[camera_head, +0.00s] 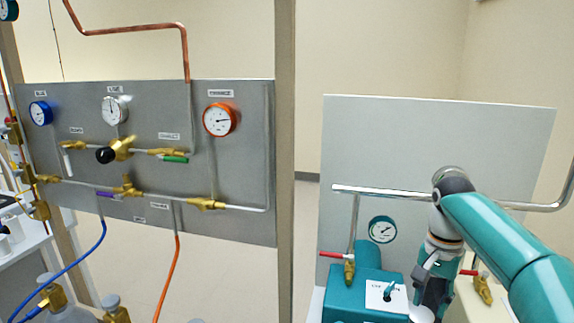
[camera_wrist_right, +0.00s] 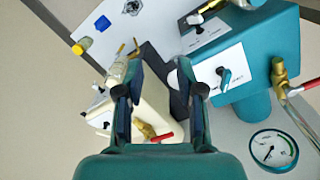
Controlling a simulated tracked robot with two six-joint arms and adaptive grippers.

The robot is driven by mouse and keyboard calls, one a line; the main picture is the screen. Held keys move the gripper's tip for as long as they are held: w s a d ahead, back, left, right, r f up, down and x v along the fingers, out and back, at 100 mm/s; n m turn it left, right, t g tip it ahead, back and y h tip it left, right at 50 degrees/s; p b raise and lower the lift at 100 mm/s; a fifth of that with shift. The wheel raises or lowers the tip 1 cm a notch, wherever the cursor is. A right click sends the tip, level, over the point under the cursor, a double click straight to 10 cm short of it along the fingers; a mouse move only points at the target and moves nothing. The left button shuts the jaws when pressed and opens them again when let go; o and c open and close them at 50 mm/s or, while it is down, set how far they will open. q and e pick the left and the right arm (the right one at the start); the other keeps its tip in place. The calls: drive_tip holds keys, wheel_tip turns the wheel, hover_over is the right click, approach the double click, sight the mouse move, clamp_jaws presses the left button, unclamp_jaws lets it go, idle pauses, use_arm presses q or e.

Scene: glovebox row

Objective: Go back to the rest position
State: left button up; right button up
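My right arm comes in from the right in the head view. My right gripper (camera_head: 432,292) points down between a teal box (camera_head: 343,303) and a cream box (camera_head: 499,303). In the right wrist view the two dark fingers of my right gripper (camera_wrist_right: 159,88) stand apart with nothing gripped between them. The teal box (camera_wrist_right: 270,55) lies to the right of the fingers there, and the cream box (camera_wrist_right: 102,117) shows behind and left of them. I cannot tell whether a finger touches either box. My left gripper is in neither view.
A grey panel (camera_head: 240,130) with gauges, brass valves and pipes stands at left, beside an upright post (camera_head: 285,150). A chrome pipe (camera_head: 380,193) crosses behind my right arm. Red-handled valves (camera_head: 349,268) and a teal gauge (camera_head: 382,229) are close to the gripper.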

drive_tip(key=s+a+f+n+g+y, duration=0.1)
drive_tip(key=s+a+f+g, duration=0.15)
drive_tip(key=f, duration=0.65)
drive_tip(key=s+a+f+n+g, duration=0.15)
drive_tip(key=s+f, duration=0.25)
drive_tip(key=f, duration=0.5)
drive_tip(key=s+a+f+g+y, duration=0.15)
drive_tip(key=s+f, duration=0.25)
drive_tip(key=f, duration=0.4)
drive_tip(key=s+a+f+n+t+y, duration=0.1)
drive_tip(key=s+a+f+n+t, duration=0.1)
drive_tip(key=s+a+f, duration=0.6)
drive_tip(key=s+a+f+n+t+y, duration=0.1)
drive_tip(key=s+a+f, duration=0.35)
drive_tip(key=s, duration=0.55)
drive_tip(key=w+t, duration=0.1)
drive_tip(key=w+d+f+n+t, duration=0.1)
drive_tip(key=w+n+t, duration=0.1)
drive_tip(key=w, duration=0.1)
drive_tip(key=shift+w+d+f+t+h, duration=0.1)
drive_tip(key=shift+d+f+t+h, duration=0.05)
drive_tip(key=shift+d+t+h, duration=0.15)
